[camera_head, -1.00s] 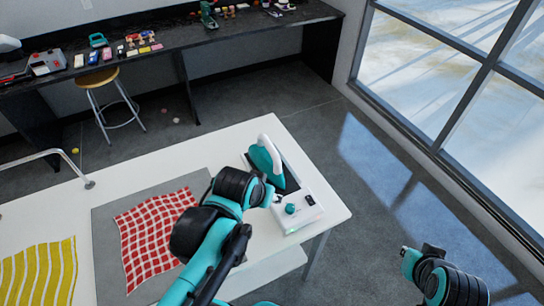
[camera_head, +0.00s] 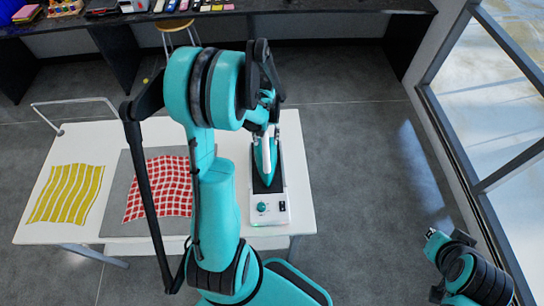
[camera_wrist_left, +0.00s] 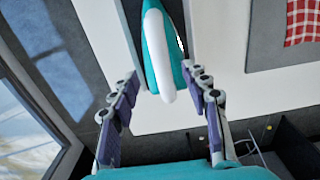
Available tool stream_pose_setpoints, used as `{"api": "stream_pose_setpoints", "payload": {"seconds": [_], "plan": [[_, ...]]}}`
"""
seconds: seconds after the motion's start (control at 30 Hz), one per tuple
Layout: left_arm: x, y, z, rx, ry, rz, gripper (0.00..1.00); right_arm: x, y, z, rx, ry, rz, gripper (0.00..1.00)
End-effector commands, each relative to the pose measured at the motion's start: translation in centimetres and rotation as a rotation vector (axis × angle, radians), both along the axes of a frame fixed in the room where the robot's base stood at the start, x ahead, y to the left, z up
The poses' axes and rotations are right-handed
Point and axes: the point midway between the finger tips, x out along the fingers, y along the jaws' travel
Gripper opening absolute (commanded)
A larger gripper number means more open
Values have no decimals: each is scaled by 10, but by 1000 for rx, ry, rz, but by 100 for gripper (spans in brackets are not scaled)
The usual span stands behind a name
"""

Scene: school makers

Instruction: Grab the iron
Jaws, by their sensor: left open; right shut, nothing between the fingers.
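The teal iron (camera_head: 264,172) with a white handle rests on its white and black base (camera_head: 283,205) at the right end of the white table. In the left wrist view the iron's white handle (camera_wrist_left: 158,58) lies between and just beyond the fingertips. My left gripper (camera_wrist_left: 160,76) is open, a finger to each side of the handle, apart from it. In the head view my left arm hides most of that gripper and the far part of the iron. My right gripper (camera_head: 432,236) is shut and empty, off the table at the lower right.
A red checked cloth (camera_head: 160,186) lies on a grey mat (camera_head: 118,215) and a yellow striped cloth (camera_head: 66,194) lies at the table's left. A dark workbench (camera_head: 330,25) with small items and a stool (camera_head: 176,26) stand behind. Windows line the right side; the floor between is clear.

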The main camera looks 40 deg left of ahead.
Motion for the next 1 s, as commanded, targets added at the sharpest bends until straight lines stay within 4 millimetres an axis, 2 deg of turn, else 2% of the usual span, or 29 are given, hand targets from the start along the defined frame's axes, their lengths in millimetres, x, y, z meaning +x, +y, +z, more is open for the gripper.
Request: {"api": "stream_pose_setpoints", "payload": {"seconds": [0.5, 0.77, 0.8, 0.97, 1.0], "plan": [[3, 2, -68, 1, -2, -2, 47, 0, 0, -6, 0, 0, 0, 0], [2, 2, -71, 1, -2, -3, 47, 0, 0, -6, 0, 0, 0, 0], [2, 2, -71, 1, -2, -3, 41, 0, 0, -6, 0, 0, 0, 0], [2, 2, -71, 1, -2, -3, 0, 0, 0, -6, 0, 0, 0, 0], [2, 2, -71, 1, -2, -3, 0, 0, 0, -6, 0, 0, 0, 0]]}}
